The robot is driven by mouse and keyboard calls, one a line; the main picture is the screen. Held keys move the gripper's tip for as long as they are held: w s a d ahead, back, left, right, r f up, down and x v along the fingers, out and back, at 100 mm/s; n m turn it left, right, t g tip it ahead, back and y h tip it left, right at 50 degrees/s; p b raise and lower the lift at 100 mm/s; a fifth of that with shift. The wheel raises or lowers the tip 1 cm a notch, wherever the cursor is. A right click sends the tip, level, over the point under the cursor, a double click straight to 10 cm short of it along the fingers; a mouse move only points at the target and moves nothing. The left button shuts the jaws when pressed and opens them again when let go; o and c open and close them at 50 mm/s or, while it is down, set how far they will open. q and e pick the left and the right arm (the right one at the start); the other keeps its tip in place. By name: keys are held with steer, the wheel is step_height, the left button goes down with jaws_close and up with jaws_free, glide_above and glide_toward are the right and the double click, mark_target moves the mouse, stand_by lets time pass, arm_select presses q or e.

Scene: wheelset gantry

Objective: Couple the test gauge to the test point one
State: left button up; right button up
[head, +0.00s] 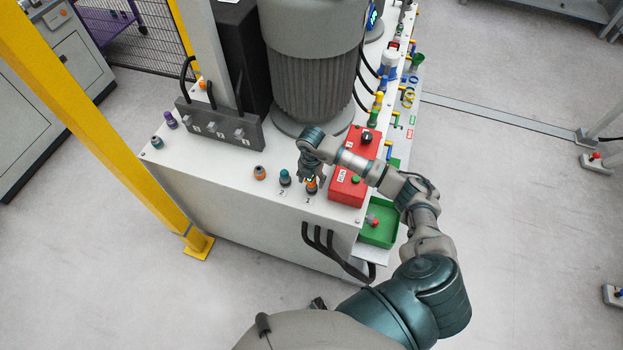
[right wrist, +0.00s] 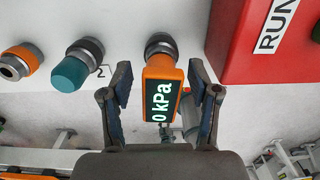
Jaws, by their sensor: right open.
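The test gauge (right wrist: 163,95) is an orange block with a dark display reading 0 kPa. In the right wrist view it is in line with a grey knurled collar (right wrist: 161,44) on the white bench top; whether it is locked there I cannot tell. In the head view the gauge (head: 311,185) shows partly under my right gripper (head: 312,178). My right gripper (right wrist: 162,105) is open, one finger on each side of the gauge, with gaps between. My left gripper is not in view.
Left of the gauge stand a teal-capped fitting (right wrist: 70,72) marked 2 and an orange-ringed fitting (right wrist: 20,62). A red RUN box (head: 346,187) is close on the right, with a green tray (head: 379,236) beyond. A grey motor (head: 306,75) stands behind.

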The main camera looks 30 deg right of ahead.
step_height(320, 180, up, 12)
steer(key=shift+f, duration=0.1)
stand_by(0.4)
stand_by(0.4)
